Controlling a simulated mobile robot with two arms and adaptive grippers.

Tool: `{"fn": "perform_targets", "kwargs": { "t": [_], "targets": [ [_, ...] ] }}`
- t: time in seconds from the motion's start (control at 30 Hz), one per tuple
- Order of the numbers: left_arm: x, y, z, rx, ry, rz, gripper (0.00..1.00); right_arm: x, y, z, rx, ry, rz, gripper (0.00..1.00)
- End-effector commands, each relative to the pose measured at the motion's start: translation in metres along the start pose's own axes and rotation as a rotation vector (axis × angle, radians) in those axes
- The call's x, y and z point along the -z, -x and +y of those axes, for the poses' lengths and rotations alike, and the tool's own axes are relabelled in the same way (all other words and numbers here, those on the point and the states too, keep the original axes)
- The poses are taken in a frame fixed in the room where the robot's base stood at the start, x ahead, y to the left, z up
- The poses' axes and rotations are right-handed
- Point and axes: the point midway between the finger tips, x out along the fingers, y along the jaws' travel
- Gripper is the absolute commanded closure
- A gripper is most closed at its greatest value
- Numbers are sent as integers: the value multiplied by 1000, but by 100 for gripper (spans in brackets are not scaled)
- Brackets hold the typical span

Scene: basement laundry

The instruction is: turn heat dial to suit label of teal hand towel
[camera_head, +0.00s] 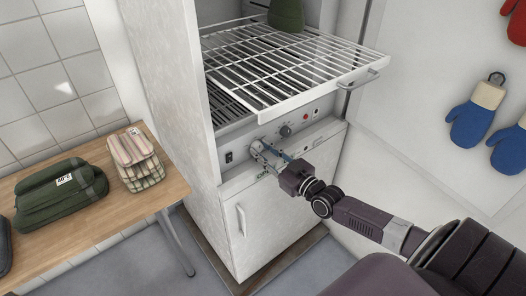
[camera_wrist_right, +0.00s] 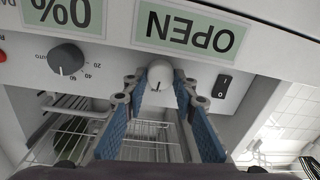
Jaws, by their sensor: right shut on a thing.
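My right gripper (camera_head: 262,151) is at the front panel of the white cabinet. In the right wrist view, which is upside down, its two blue-padded fingers (camera_wrist_right: 160,80) are closed around a pale knob (camera_wrist_right: 160,73) with a dark pointer line. A green label reading OPEN (camera_wrist_right: 187,32) is beside that knob. A dark dial (camera_head: 285,131) sits to the right on the panel; its scale shows 20 and 40 in the wrist view (camera_wrist_right: 66,58). A dark green folded cloth (camera_head: 50,202) with a white tag, seemingly 40°, lies on the wooden table. My left gripper is out of view.
A wire rack (camera_head: 290,62) is pulled out above the panel, with a green item (camera_head: 287,14) on it. A rocker switch (camera_head: 229,157) is left of the knob. Checked folded cloths (camera_head: 135,158) lie on the table (camera_head: 168,197). Mitts (camera_head: 477,115) hang at right.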

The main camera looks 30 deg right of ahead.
Motion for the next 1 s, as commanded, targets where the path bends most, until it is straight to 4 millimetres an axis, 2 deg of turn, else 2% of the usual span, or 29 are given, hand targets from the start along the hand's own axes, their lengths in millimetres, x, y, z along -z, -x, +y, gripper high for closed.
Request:
{"fn": "perform_targets", "kwargs": {
  "t": [1.0],
  "targets": [
    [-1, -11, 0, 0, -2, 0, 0, -2, 0, 2, -12, -841, 51, 99]
  ]
}}
